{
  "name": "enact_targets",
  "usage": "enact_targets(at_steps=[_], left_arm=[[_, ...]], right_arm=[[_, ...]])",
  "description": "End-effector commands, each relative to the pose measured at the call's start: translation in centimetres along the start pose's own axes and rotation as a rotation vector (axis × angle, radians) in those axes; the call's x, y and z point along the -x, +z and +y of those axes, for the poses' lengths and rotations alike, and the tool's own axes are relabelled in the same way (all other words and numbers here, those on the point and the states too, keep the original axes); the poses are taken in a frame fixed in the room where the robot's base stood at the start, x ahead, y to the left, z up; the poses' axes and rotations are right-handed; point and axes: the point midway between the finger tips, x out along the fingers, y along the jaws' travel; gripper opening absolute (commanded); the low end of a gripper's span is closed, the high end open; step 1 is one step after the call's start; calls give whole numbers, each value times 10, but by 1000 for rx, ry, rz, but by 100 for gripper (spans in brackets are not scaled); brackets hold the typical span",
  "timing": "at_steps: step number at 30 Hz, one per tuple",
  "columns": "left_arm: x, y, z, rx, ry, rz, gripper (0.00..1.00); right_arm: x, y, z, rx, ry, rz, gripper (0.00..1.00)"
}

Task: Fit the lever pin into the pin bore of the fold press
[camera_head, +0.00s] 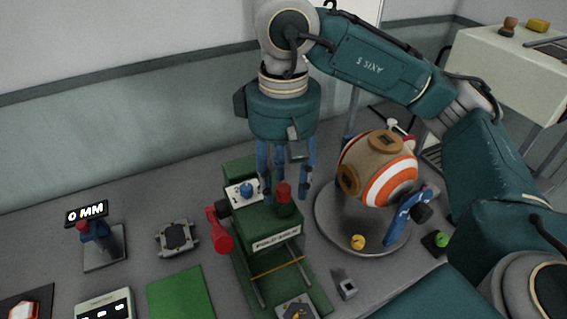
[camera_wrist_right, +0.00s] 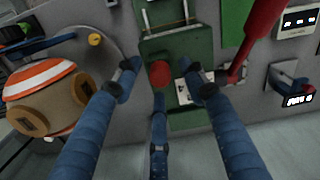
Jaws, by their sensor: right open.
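The green fold press (camera_head: 277,243) stands on the table at the centre of the head view. A red-topped knob (camera_head: 284,193) rises from it, and a red lever (camera_head: 218,230) is at its left side. My right gripper (camera_head: 284,185) points down above the press, open, with its blue fingers apart around the red knob's area. In the right wrist view the red knob (camera_wrist_right: 161,74) shows between the spread fingers; whether they touch it I cannot tell. I cannot pick out the lever pin or the pin bore for certain. My left gripper is out of view.
A striped ball (camera_head: 378,168) sits in a round stand right of the press. A small grey block (camera_head: 345,288), a green mat (camera_head: 181,297) and a 0 MM gauge (camera_head: 95,235) stand around the press.

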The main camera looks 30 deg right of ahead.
Motion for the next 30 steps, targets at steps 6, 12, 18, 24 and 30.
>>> enact_targets(at_steps=[6, 12, 18, 24, 30], left_arm=[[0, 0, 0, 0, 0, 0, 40], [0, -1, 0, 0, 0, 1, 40], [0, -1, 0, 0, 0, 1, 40], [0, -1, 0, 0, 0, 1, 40], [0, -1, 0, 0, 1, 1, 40]], right_arm=[[31, -1, 0, -2, 1, 7, 42], [71, -1, 0, -2, 2, 7, 42], [101, -1, 0, -1, 2, 4, 42], [115, 0, 0, 0, 1, 1, 42], [117, 0, 0, 0, 0, 0, 42]])
